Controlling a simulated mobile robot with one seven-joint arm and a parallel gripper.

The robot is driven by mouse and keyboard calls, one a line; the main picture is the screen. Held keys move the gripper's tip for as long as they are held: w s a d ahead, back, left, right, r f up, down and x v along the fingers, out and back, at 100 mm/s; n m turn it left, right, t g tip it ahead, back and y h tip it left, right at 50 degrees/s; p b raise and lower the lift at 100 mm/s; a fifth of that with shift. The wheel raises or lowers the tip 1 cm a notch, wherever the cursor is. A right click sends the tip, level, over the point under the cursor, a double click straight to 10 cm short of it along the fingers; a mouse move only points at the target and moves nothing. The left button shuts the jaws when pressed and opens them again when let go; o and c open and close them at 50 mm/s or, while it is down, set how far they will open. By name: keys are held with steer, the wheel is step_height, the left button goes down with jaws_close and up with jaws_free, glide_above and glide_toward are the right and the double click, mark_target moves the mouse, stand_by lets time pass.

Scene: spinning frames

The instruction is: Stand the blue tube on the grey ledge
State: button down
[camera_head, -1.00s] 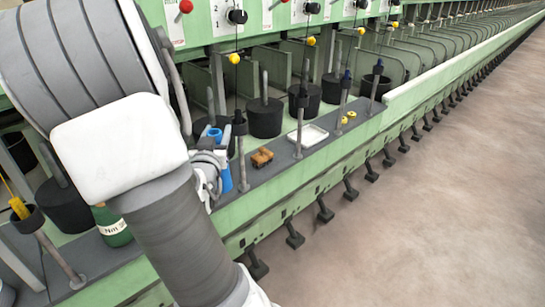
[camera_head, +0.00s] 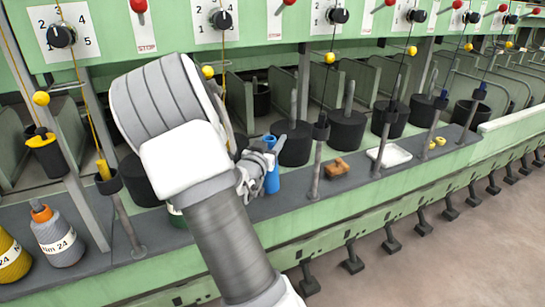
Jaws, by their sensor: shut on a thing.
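The blue tube (camera_head: 271,174) is upright at the end of my arm, over the dark grey ledge (camera_head: 310,207). My gripper (camera_head: 263,168) is shut on the tube from its left side. The tube's lower end appears at or close to the ledge surface; I cannot tell whether it touches. My arm's pale wrist and ribbed grey link hide part of the ledge to the left of the tube.
A metal post (camera_head: 317,160) stands right of the tube, with black pots (camera_head: 293,143) behind. Farther right are a brown wooden block (camera_head: 337,168), a white tray (camera_head: 388,156) and yellow rings (camera_head: 437,143). Yarn cones (camera_head: 57,238) stand at left.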

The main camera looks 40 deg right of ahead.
steer(key=shift+w+f, duration=0.2)
steer(key=shift+w, duration=0.05)
steer(key=shift+f+b, duration=0.95)
steer(key=shift+f, duration=0.95)
steer(key=shift+f, duration=0.2)
steer(key=c, duration=0.6)
jaws_free()
steer(key=shift+c, duration=0.2)
steer(key=shift+r, duration=0.1)
